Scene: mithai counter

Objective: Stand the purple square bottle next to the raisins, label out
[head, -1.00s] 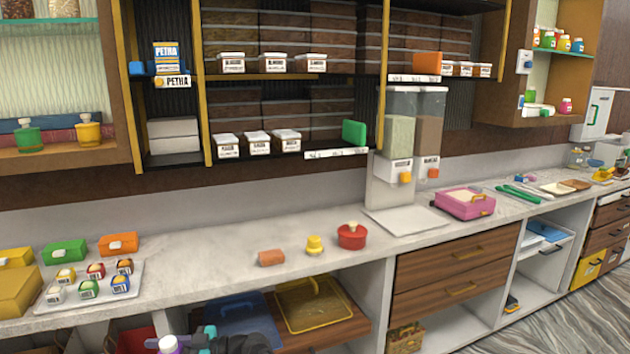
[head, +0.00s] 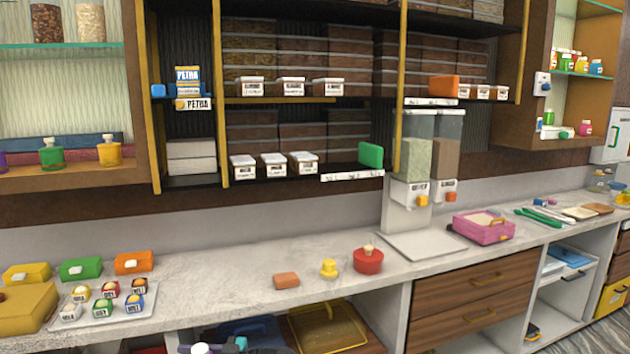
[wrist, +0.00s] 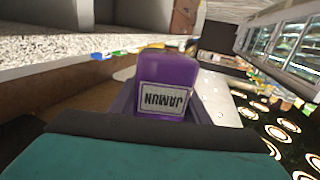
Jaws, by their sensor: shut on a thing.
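My gripper (head: 222,348) shows at the bottom edge of the head view, mostly cut off. In the wrist view it is shut on the purple square bottle (wrist: 170,72). The bottle's white label reads JAMUN, upside down in that picture, and faces the wrist camera. In the head view only the bottle's pale top (head: 200,348) shows. I cannot tell which thing is the raisins. White lidded tubs stand on the upper shelf (head: 290,88) and lower shelf (head: 273,163), with labels too small to read surely.
An orange block (head: 444,87) and a green block (head: 370,155) stand at the shelves' right ends. A left cabinet holds a green bottle (head: 51,154) and a yellow bottle (head: 109,152). The counter (head: 210,275) below has a red pot (head: 368,261) and sweets on a tray.

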